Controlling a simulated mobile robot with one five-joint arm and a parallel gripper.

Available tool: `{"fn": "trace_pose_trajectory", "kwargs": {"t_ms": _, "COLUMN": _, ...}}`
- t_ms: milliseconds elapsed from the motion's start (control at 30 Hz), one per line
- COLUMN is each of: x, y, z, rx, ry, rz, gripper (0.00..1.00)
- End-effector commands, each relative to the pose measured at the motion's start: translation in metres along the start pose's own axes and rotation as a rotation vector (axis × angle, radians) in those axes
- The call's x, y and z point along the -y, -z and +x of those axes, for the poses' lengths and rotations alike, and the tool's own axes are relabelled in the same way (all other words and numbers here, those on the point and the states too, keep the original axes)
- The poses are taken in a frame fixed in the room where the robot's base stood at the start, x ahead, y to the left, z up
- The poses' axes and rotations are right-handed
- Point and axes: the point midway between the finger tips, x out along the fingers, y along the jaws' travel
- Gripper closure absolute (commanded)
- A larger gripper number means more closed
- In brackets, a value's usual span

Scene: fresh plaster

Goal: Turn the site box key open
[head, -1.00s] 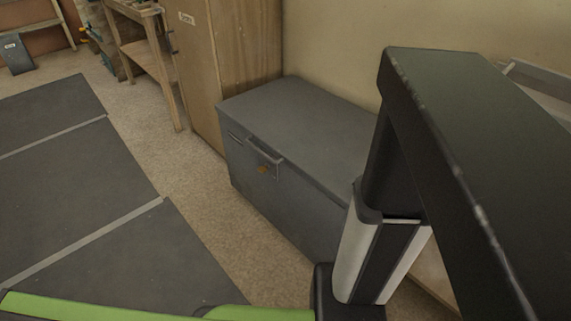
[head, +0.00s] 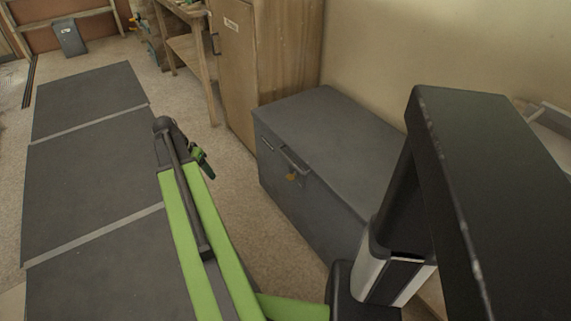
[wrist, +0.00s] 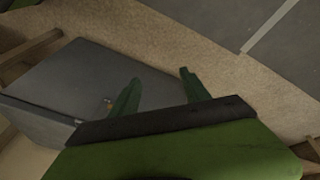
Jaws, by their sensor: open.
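The site box (head: 335,135) is a grey chest with a shut lid, standing against the wall right of centre in the head view. Its key (head: 292,177) is a small orange-brown piece on the front face, below the handle (head: 294,160). My gripper (head: 203,163) is in front of the box, to the left of the key and apart from it. In the wrist view my gripper (wrist: 158,82) shows two green fingers spread apart with nothing between them. The key (wrist: 108,103) shows there just left of the left finger, on the grey box (wrist: 75,85).
A wooden cabinet (head: 265,60) stands directly behind the box, with a wooden bench (head: 190,50) beyond it. Dark mats (head: 90,170) lie flat on the floor at left. The carpet strip between mats and box is clear.

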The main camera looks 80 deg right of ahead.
Motion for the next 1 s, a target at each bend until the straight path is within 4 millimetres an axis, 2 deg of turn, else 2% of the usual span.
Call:
{"fn": "trace_pose_trajectory", "kwargs": {"t_ms": 33, "x": -0.04, "y": 0.047, "z": 0.001, "rx": -0.005, "ry": -0.034, "rz": 0.136, "gripper": 0.45}}
{"fn": "trace_pose_trajectory", "kwargs": {"t_ms": 100, "x": -0.092, "y": 0.093, "z": 0.011, "rx": -0.017, "ry": -0.075, "rz": 0.305, "gripper": 0.45}}
{"fn": "trace_pose_trajectory", "kwargs": {"t_ms": 200, "x": -0.151, "y": 0.134, "z": 0.021, "rx": -0.033, "ry": -0.121, "rz": 0.482, "gripper": 0.45}}
{"fn": "trace_pose_trajectory", "kwargs": {"t_ms": 300, "x": -0.187, "y": 0.154, "z": 0.028, "rx": -0.042, "ry": -0.147, "rz": 0.583, "gripper": 0.45}}
{"fn": "trace_pose_trajectory", "kwargs": {"t_ms": 400, "x": -0.201, "y": 0.161, "z": 0.031, "rx": -0.047, "ry": -0.157, "rz": 0.62, "gripper": 0.45}}
{"fn": "trace_pose_trajectory", "kwargs": {"t_ms": 667, "x": -0.202, "y": 0.16, "z": 0.044, "rx": -0.047, "ry": -0.158, "rz": 0.621, "gripper": 0.45}}
{"fn": "trace_pose_trajectory", "kwargs": {"t_ms": 867, "x": -0.205, "y": 0.158, "z": 0.079, "rx": -0.046, "ry": -0.158, "rz": 0.62, "gripper": 0.45}}
{"fn": "trace_pose_trajectory", "kwargs": {"t_ms": 1000, "x": -0.21, "y": 0.158, "z": 0.111, "rx": -0.046, "ry": -0.158, "rz": 0.621, "gripper": 0.45}}
